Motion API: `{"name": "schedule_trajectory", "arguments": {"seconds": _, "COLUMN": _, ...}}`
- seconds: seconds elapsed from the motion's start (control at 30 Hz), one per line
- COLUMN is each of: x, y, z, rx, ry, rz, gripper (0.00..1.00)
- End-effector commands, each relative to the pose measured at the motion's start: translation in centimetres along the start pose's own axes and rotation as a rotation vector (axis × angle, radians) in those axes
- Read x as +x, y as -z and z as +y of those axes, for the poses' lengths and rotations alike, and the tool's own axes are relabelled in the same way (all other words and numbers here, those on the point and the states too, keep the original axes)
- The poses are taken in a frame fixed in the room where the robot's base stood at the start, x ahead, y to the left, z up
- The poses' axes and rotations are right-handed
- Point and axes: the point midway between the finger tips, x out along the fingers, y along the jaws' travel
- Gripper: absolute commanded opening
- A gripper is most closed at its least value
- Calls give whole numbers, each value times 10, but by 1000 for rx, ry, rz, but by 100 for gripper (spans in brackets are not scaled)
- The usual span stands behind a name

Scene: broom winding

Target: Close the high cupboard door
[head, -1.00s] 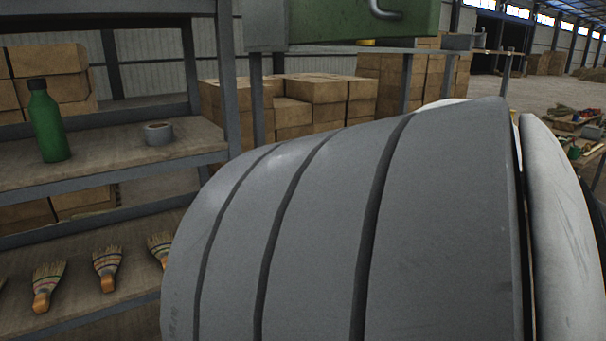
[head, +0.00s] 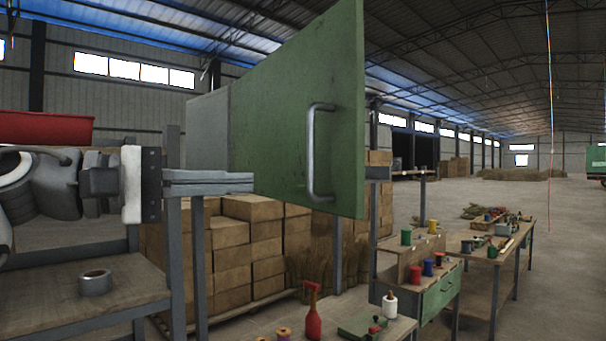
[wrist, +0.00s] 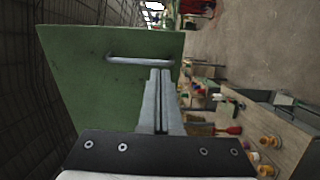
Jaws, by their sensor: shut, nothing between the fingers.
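The green cupboard door (head: 285,120) is high in the middle of the head view, with a metal bar handle (head: 313,150) near its right edge. It meets a grey cupboard panel (head: 207,130) at its left and seems to stand swung out from it. My gripper (head: 252,182) reaches in from the left, its shut, empty fingers overlapping the door's lower left part. In the wrist view the door (wrist: 85,90) lies ahead, and the fingertips (wrist: 160,72) appear just below the handle (wrist: 140,61). I cannot tell whether they touch the door.
Stacked boxes (head: 250,245) stand behind. Open floor (head: 560,270) lies to the right.

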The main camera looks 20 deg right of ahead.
Motion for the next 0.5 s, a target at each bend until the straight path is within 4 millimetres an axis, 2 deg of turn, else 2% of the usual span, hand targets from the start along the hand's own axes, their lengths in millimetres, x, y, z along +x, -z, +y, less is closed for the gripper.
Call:
{"name": "schedule_trajectory", "arguments": {"seconds": 0.07, "x": -2, "y": 1, "z": 4, "rx": -18, "ry": -18, "rz": 0, "gripper": 0}}
{"name": "schedule_trajectory", "arguments": {"seconds": 0.17, "x": 7, "y": 1, "z": 4, "rx": -22, "ry": -18, "rz": -1, "gripper": 0}}
{"name": "schedule_trajectory", "arguments": {"seconds": 0.5, "x": 77, "y": 0, "z": 5, "rx": -19, "ry": -15, "rz": -5, "gripper": 0}}
